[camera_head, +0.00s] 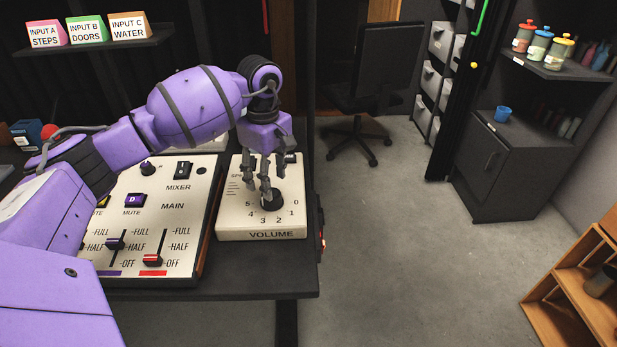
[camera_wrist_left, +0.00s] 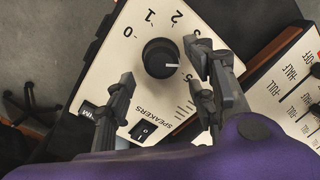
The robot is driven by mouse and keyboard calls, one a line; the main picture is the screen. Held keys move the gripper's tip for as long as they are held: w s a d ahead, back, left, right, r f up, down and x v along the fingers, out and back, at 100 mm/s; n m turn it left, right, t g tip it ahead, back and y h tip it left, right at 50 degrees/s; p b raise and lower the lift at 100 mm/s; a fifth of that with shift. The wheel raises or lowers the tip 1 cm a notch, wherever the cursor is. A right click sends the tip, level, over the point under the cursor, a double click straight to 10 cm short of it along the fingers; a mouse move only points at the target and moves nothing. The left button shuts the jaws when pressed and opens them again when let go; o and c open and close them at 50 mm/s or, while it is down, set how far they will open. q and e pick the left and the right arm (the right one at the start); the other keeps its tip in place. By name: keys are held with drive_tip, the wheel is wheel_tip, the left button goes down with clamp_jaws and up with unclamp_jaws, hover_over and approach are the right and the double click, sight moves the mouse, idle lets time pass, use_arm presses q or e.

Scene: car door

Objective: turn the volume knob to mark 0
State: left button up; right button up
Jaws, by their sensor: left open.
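The volume knob (camera_head: 272,201) is a round black knob on a cream box (camera_head: 234,222) labelled VOLUME, with marks 0 to 5 printed around it. In the left wrist view the knob (camera_wrist_left: 160,57) shows a white pointer line aimed right, past the 3, towards the side covered by a finger; the exact mark is hidden. The 0 is at its upper left in that view. My left gripper (camera_head: 265,182) is over the box, fingers pointing down at the knob. In the wrist view its open fingers (camera_wrist_left: 158,64) are on either side of the knob; contact cannot be told. My right gripper is out of view.
A mixer panel (camera_head: 160,220) with sliders and knobs stands just left of the box. The wrist view shows a SPEAKERS switch (camera_wrist_left: 145,131) on the volume box. The dark table's edge (camera_head: 300,290) lies close in front and right, with open floor (camera_head: 420,260) beyond.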

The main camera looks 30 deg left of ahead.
use_arm(q)
wheel_tip(320, 180, down, 5)
drive_tip(key=shift+w, duration=0.15)
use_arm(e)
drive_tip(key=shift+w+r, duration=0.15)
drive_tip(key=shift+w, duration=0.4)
use_arm(q)
drive_tip(key=c, duration=1.1)
drive_tip(key=shift+d, duration=0.1)
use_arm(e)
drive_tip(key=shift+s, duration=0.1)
